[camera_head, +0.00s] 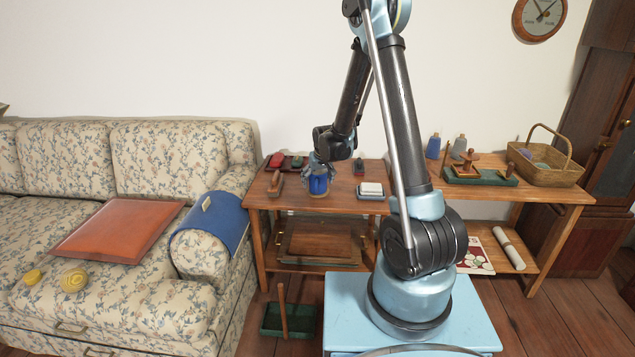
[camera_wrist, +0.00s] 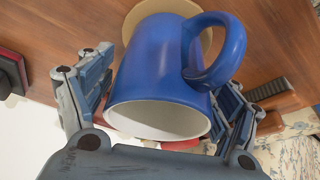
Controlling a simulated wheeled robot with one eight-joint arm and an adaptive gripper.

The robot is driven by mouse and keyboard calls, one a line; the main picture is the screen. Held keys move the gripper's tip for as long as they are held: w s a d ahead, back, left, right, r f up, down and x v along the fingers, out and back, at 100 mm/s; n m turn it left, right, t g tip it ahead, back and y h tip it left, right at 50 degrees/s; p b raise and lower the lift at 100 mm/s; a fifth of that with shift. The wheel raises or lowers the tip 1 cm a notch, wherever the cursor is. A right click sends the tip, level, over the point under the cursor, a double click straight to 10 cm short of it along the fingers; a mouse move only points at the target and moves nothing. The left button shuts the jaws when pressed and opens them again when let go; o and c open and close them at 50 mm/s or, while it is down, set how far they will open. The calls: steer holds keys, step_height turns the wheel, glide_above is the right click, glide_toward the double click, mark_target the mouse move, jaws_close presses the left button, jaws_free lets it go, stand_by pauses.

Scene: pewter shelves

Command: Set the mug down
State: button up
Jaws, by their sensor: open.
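The blue mug (camera_head: 318,186) is at the front of the wooden side table (camera_head: 345,205), within my gripper (camera_head: 319,175). In the wrist view the mug (camera_wrist: 160,72) is large, with its handle at upper right and its pale open rim facing the camera. A round beige disc (camera_wrist: 207,42), perhaps a coaster, shows at the mug's far end; I cannot tell whether they touch. The fingers of my gripper (camera_wrist: 165,88) are open on either side of the mug.
A white-topped block (camera_head: 371,189) stands right of the mug, a dark red-green item (camera_head: 359,167) behind it, and a brown wooden item (camera_head: 275,183) to its left. The floral sofa (camera_head: 205,255) adjoins the table on the left. A wicker basket (camera_head: 545,175) is at far right.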

steer(key=shift+r, duration=0.1)
steer(key=v, duration=1.2)
steer(key=shift+d, duration=0.1)
steer(key=s+d+r+m+h, duration=0.1)
steer(key=s+d+r, duration=0.3)
steer(key=s+d, duration=0.35)
steer(key=s+d+r+m, duration=0.1)
steer(key=s+d+r, duration=0.3)
steer(key=s+d, duration=0.4)
steer(key=s+d+f+m+g, duration=0.1)
steer(key=s+d+f, duration=0.1)
steer(key=s, duration=0.9)
steer(key=s+d+f+m+g, duration=0.1)
steer(key=s+d, duration=0.4)
steer(key=s, duration=0.6)
steer(key=shift+f+h, duration=0.3)
steer(key=shift+f, duration=0.45)
steer(key=shift+d, duration=0.15)
